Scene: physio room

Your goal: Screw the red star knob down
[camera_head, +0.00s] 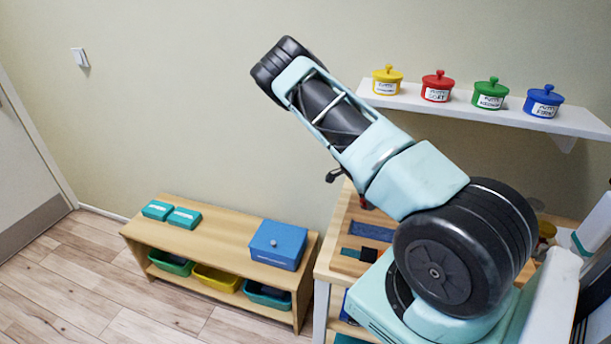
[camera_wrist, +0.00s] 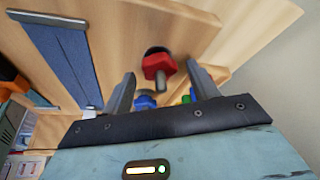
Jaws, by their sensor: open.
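The red star knob (camera_wrist: 158,66) shows in the wrist view near a wooden panel, with a dark round spot right behind it. My gripper (camera_wrist: 161,71) is open, with one finger on each side of the knob in the picture. I see no finger touching it, and I cannot tell how far it is from the fingertips. A blue knob (camera_wrist: 145,101) and a green knob (camera_wrist: 187,97) show lower between the fingers, partly hidden by my gripper. In the head view my arm hides the gripper and most of the work area.
A blue strip (camera_wrist: 62,58) lies on the wood beside the knobs. In the head view, a wooden bench (camera_head: 206,240) with a blue box (camera_head: 277,246) stands left of the wooden workstation (camera_head: 333,262). A white wall shelf (camera_head: 460,112) holds several coloured pots.

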